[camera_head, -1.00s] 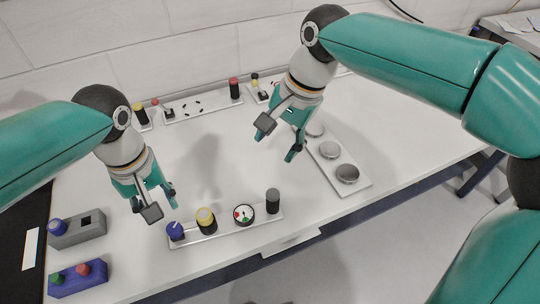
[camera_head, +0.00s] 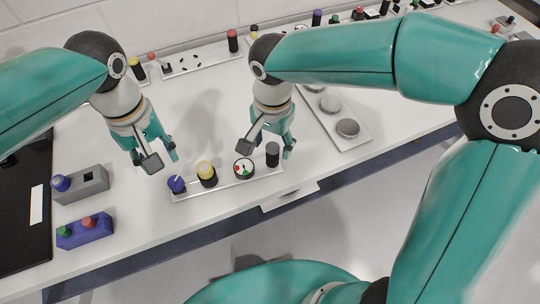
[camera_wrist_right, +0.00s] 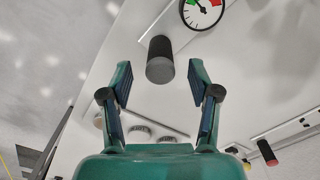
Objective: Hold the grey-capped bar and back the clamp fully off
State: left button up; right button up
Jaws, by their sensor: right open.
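The grey-capped bar (camera_head: 272,154) is a dark upright cylinder at the right end of a pale metal strip (camera_head: 228,188) near the table's front edge. My right gripper (camera_head: 266,150) is open, with a finger to either side of the bar in the head view. In the right wrist view, the bar (camera_wrist_right: 160,60) shows between the open fingertips (camera_wrist_right: 160,72), apart from both. My left gripper (camera_head: 163,158) looks open and empty above the table, behind the strip's left end. On that strip stands a blue knob (camera_head: 176,183) with a white pointer; I cannot tell whether it is the clamp.
The strip also carries a yellow-capped black cylinder (camera_head: 207,173) and a round gauge (camera_head: 243,169). A tray of round metal pieces (camera_head: 347,129) lies to the right. Grey (camera_head: 82,185) and blue (camera_head: 85,231) blocks stand at left. The table's middle is clear.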

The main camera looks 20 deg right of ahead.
aim_at(272, 158)
notch_tip(272, 158, down, 6)
jog(key=shift+f, duration=0.1)
dwell(0.4)
grip_shut()
dwell(0.9)
pick_arm(q)
jog(key=o, duration=0.4)
jog(key=shift+c, duration=0.2)
